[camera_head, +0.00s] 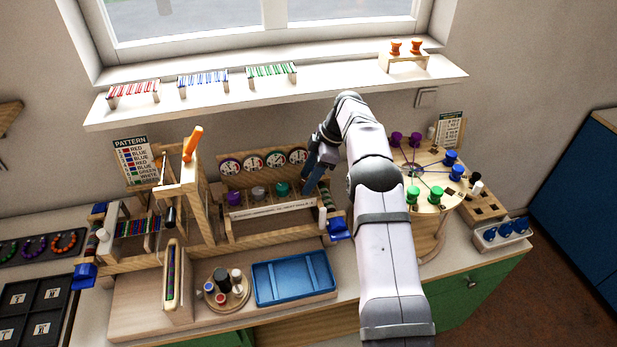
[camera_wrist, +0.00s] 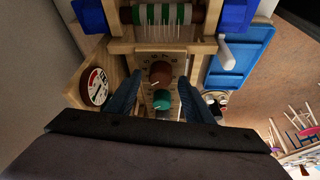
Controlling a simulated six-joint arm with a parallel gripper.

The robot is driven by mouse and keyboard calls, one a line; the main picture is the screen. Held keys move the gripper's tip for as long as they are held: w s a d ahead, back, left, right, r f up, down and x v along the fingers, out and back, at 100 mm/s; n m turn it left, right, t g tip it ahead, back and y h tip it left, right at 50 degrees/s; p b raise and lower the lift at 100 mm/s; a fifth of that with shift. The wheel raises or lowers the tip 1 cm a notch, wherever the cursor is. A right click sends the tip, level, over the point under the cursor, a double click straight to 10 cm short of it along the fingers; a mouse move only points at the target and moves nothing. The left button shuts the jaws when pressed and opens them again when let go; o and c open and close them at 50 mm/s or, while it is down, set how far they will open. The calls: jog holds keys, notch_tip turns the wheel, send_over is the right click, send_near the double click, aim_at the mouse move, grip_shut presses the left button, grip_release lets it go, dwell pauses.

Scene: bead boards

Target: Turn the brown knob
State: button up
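The brown knob (camera_wrist: 160,73) is on a wooden panel in the wrist view, with a pale pointer mark on it. In the head view it is hidden behind my gripper (camera_head: 311,180). The teal knob (camera_wrist: 162,100) sits just nearer to my gripper in the wrist view; it also shows in the head view (camera_head: 282,188). My gripper (camera_wrist: 158,82) is open and empty. Its two dark fingers stand apart on either side of the knobs, with the tips close to the brown knob. I cannot tell whether they touch anything.
A purple knob (camera_head: 233,197) and a grey knob (camera_head: 258,192) share the panel, below a row of round dials (camera_head: 251,163). A striped bead roller (camera_wrist: 165,14) and a blue tray (camera_wrist: 238,55) are close by. A round board with spools (camera_head: 428,180) stands to the right.

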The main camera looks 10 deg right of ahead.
aim_at(316, 190)
jog(key=shift+d+r+b, duration=0.3)
jog(key=shift+r+b, duration=0.05)
jog(key=shift+r, duration=0.15)
jog(key=v, duration=0.6)
jog(key=shift+s+a+r, duration=0.1)
jog(key=shift+r, duration=0.1)
jog(key=s+a+f+m+h, duration=0.2)
jog(key=s+m, duration=0.6)
jog(key=s, duration=1)
jog(key=s+a+f+m+h, duration=0.2)
jog(key=s+m, duration=0.6)
jog(key=s, duration=1)
notch_tip(316, 190, down, 2)
jog(key=shift+a+f+g, duration=0.1)
jog(key=shift+a+g, duration=0.3)
jog(key=shift+a, duration=0.25)
jog(key=shift+s, duration=0.15)
dwell(2.2)
